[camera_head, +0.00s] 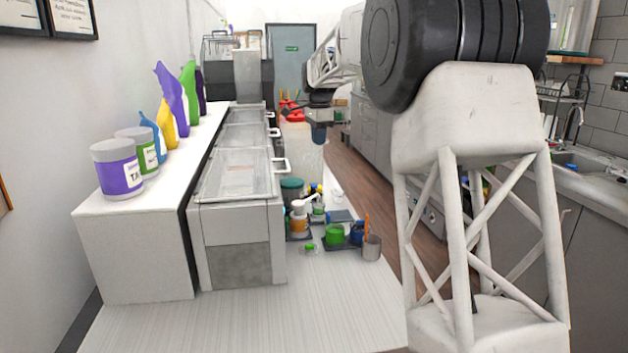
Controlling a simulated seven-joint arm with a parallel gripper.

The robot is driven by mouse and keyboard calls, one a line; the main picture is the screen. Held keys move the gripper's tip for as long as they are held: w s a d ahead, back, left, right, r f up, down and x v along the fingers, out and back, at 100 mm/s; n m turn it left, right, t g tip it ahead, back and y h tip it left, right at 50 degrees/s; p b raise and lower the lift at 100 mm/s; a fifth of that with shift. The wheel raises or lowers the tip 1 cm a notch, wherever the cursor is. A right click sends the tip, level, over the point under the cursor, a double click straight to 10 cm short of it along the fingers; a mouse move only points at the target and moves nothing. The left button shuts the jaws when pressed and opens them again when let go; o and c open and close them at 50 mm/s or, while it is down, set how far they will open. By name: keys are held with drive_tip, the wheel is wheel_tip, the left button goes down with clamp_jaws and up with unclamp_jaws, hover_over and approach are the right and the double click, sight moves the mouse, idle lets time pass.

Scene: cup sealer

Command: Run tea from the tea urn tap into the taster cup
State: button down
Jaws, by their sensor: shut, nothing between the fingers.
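My gripper (319,138) hangs from my white arm near the middle of the picture, pointing down above the far part of the counter. It is small here, and it looks shut and empty. I cannot pick out the tea urn or its tap for sure. A dark green-lidded container (292,186) stands beside the cold counter, below and nearer than my gripper. I cannot tell which vessel is the taster cup. A green cup (335,234) and a grey cup (372,248) with orange sticks stand near the counter's front right, apart from my gripper.
A glass-topped cold counter (237,170) with handles runs along the left. A pump bottle (299,220) and small items crowd the space beside it. Tubs (118,170) and colourful pouches line the white ledge. The front of the white worktop (240,320) is clear.

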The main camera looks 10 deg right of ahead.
sight(314, 185)
drive_tip(key=w+f+m, duration=0.2)
drive_tip(key=w+f, duration=0.1)
drive_tip(key=w, duration=0.5)
drive_tip(key=shift+w, duration=0.25)
drive_tip(key=shift+f, duration=7)
drive_tip(key=shift+f, duration=0.15)
drive_tip(key=shift+s+f, duration=0.1)
drive_tip(key=shift+f, duration=1.2)
drive_tip(key=shift+f+g, duration=0.3)
drive_tip(key=shift+f, duration=0.05)
drive_tip(key=shift+r, duration=0.15)
wheel_tip(314, 185, up, 16)
drive_tip(key=shift+f, duration=0.25)
